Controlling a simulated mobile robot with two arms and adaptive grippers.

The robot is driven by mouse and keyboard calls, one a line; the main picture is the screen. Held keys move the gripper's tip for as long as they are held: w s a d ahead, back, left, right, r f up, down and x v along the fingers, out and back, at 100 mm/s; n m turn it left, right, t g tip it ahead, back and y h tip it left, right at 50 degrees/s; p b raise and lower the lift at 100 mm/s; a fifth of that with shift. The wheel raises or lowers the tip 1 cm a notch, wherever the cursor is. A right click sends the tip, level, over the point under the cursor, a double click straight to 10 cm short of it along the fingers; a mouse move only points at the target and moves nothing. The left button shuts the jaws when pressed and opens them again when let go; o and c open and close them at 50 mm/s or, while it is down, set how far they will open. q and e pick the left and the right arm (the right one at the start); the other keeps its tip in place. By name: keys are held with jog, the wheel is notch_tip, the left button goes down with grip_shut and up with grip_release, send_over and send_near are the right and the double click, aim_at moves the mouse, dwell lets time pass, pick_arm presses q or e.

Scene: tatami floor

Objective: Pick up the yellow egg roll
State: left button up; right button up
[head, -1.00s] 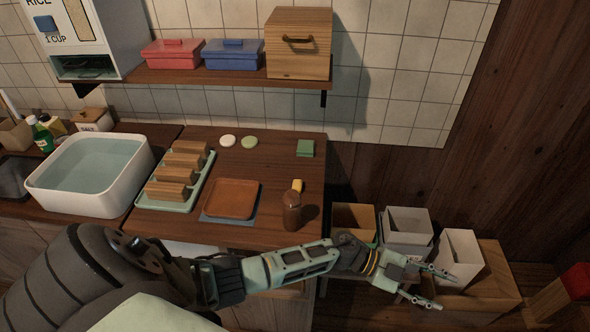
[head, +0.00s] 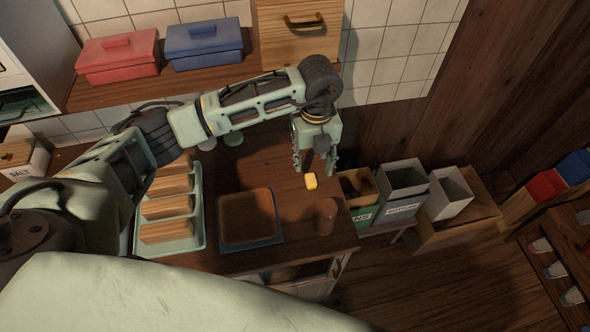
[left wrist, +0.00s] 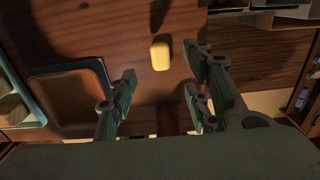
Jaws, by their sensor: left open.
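The yellow egg roll (head: 311,181) is a small yellow block lying on the dark wooden counter (head: 228,178), near its right end. It also shows in the left wrist view (left wrist: 160,56), ahead of the fingers and roughly between their lines. My left gripper (head: 315,172) is open and empty, pointing down above the counter just behind the egg roll; its fingers do not touch it. In the left wrist view the fingers (left wrist: 160,88) stand wide apart. My right gripper is not in view.
A pale green tray (head: 196,246) holds wooden blocks. Bins (head: 403,180) stand beyond the counter's right edge. A shelf is behind.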

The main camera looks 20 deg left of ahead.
aim_at(311, 178)
pick_arm(q)
jog(key=f, duration=0.1)
jog(key=d+f+p, duration=0.1)
jog(key=f, duration=0.2)
jog(key=a+f+p, duration=0.1)
jog(key=shift+f, duration=0.95)
jog(key=c, duration=1.1)
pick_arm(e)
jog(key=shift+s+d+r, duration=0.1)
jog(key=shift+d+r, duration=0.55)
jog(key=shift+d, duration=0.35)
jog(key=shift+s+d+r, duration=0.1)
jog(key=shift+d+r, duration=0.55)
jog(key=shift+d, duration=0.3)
